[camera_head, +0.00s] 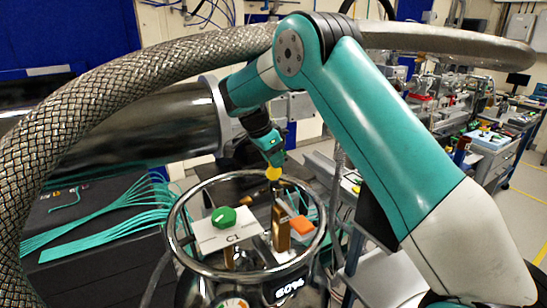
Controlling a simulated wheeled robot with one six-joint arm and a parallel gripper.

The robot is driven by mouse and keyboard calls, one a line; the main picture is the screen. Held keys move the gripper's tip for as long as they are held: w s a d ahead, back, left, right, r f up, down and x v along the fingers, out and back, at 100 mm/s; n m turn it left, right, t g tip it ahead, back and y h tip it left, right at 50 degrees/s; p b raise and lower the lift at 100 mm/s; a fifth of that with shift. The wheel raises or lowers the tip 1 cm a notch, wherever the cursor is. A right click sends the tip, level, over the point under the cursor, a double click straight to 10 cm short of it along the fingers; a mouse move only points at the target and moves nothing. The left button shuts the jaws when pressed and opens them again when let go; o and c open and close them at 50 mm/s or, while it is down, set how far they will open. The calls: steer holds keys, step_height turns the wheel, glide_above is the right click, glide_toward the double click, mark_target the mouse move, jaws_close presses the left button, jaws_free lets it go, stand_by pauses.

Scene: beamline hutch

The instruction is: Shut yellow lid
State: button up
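A round yellow piece (273,173), which looks like the yellow lid's knob, shows just below the end of my gripper (268,154), above the metal ring of a vessel. My gripper points down at it from above. I cannot tell whether the fingers touch it or are closed around it. The lid's own plate is not clearly visible. Brass posts (281,226) stand upright below it inside the ring. A white plate (224,237) marked C1 with a green knob (223,217) lies to the left. An orange block (301,226) sits to the right.
The round metal rim (177,238) encircles these parts. A thick braided hose (75,130) arches across the left and top. Teal cables (105,227) lie on a dark surface at left. Benches with equipment (490,140) stand at the back right, with open floor beside them.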

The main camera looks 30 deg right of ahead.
jaws_close()
